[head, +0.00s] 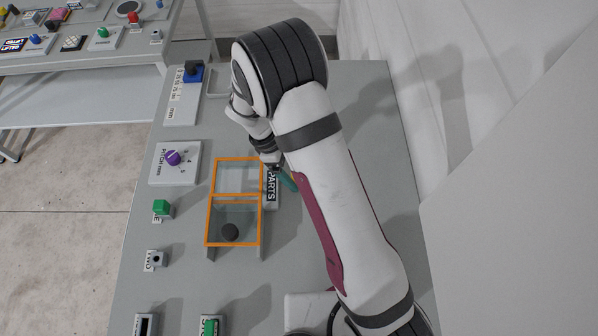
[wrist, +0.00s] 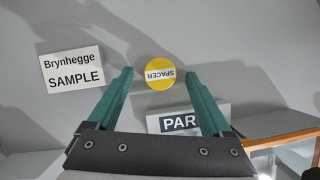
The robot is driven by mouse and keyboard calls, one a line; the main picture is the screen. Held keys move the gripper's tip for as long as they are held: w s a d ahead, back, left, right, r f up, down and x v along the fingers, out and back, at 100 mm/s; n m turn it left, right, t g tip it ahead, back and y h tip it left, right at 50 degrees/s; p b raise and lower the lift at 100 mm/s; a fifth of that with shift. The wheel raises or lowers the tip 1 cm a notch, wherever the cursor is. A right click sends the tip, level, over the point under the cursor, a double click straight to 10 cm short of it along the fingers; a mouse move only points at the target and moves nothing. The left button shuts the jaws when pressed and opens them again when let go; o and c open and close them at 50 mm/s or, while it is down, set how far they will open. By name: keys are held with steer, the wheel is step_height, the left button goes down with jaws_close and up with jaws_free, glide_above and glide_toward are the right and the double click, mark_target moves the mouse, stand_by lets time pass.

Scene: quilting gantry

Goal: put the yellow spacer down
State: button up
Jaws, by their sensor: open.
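The yellow spacer (wrist: 158,72) is a round disc with a white SPACER label that reads upside down in the wrist view. It appears to lie flat on the grey bench top. My gripper (wrist: 159,76) is open, with its green fingertips apart on the left and right of the spacer and a visible gap on each side. In the head view my gripper (head: 286,180) is low over the bench beside the PARTS block, mostly behind my arm. I cannot clearly make out the spacer there.
A Brynhegge SAMPLE card (wrist: 72,70) lies left of the spacer. Knobs and buttons line the bench's left side.

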jaws_close()
stand_by(0.3)
steer(key=shift+r, duration=0.15)
